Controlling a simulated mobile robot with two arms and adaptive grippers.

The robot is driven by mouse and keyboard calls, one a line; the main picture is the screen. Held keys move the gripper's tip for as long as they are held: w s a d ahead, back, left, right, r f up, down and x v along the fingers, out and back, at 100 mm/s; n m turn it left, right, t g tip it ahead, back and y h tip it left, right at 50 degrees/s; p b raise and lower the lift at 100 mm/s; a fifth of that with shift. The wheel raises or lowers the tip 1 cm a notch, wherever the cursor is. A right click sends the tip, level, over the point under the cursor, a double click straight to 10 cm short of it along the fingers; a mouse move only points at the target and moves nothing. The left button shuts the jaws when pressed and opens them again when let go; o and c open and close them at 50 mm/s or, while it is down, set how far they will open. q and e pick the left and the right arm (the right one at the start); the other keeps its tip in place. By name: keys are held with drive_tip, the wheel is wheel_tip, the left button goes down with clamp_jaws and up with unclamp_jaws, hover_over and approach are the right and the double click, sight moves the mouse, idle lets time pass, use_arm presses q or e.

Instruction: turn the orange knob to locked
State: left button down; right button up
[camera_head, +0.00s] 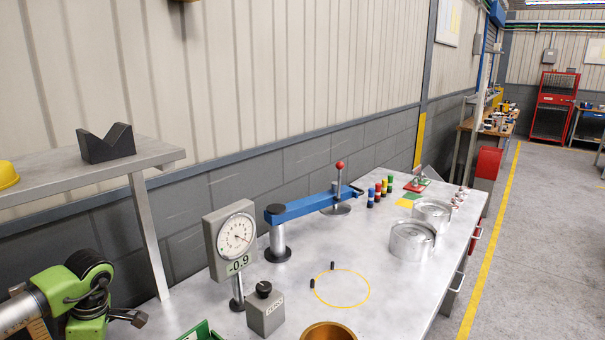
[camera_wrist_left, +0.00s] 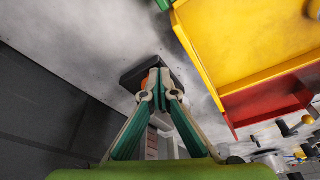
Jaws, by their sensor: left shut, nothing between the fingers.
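In the left wrist view, a small patch of orange (camera_wrist_left: 144,84), likely the orange knob, shows behind my fingertips against a dark block (camera_wrist_left: 133,76). My fingers hide most of it, so I cannot tell which way the knob points or whether they touch it. My left gripper (camera_wrist_left: 158,88) is shut with its fingertips together, in front of the dark block. In the head view, my green left arm (camera_head: 75,292) comes in at the lower left, and no orange knob is clear there. My right gripper is not in view.
Yellow (camera_wrist_left: 240,45) and red (camera_wrist_left: 262,103) bins stand right of my left gripper. In the head view, the bench holds a dial gauge (camera_head: 236,236) reading -0.9, a grey box with a black knob (camera_head: 265,312) and a blue arm (camera_head: 305,206). A shelf (camera_head: 95,170) stands above my left arm.

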use_arm(q)
drive_tip(key=p+v, duration=0.1)
drive_tip(key=v, duration=0.1)
drive_tip(key=p+v, duration=0.1)
drive_tip(key=a+p+v, duration=0.1)
drive_tip(key=v, duration=0.1)
drive_tip(key=shift+s+d+r, duration=0.1)
drive_tip(key=shift+s+r, duration=0.1)
drive_tip(key=shift+r, duration=0.25)
drive_tip(key=f+h+b, duration=0.1)
drive_tip(key=b, duration=0.2)
drive_tip(key=w+f+h+b, duration=0.1)
drive_tip(key=b, duration=0.2)
drive_tip(key=a+f+t+b, duration=0.1)
drive_tip(key=b, duration=0.2)
drive_tip(key=shift+w+a+f+h, duration=0.1)
drive_tip(key=shift+w+f+h, duration=0.1)
drive_tip(key=shift+f+h, duration=0.2)
drive_tip(key=shift+f+b, duration=0.5)
drive_tip(key=shift+f, duration=0.6)
drive_tip(key=shift+s+a+r, duration=0.1)
drive_tip(key=shift+a, duration=0.15)
